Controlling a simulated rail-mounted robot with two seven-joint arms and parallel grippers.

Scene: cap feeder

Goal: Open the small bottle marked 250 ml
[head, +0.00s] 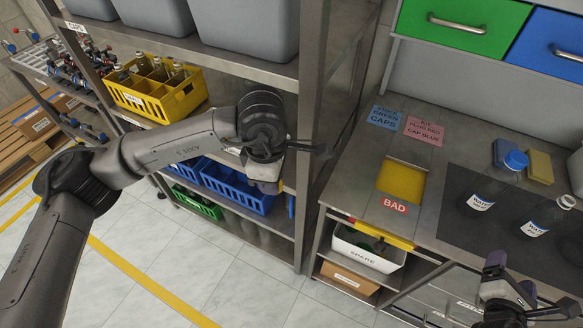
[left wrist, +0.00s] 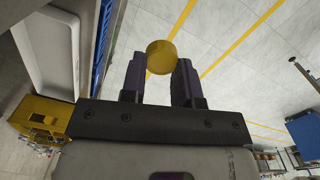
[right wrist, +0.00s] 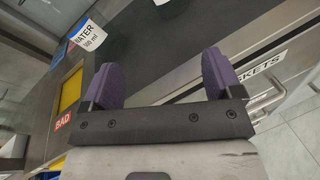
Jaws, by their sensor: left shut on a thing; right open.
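In the right wrist view a bottle label (right wrist: 87,33) reads WATER 500 ml. My left gripper (head: 268,187) is in front of the shelf rack, away from the bottles, shut on a round yellow cap (left wrist: 161,57). My right gripper (head: 515,291) is open and empty near the bench's front edge, apart from both bottles.
The bench has a yellow recess (head: 402,182) by a BAD label (head: 395,205). Blue and yellow blocks (head: 539,166) lie behind the bottles. A white SPARE bin (head: 366,250) sits under the bench. The rack holds a yellow bottle crate (head: 160,97) and blue crates (head: 235,187).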

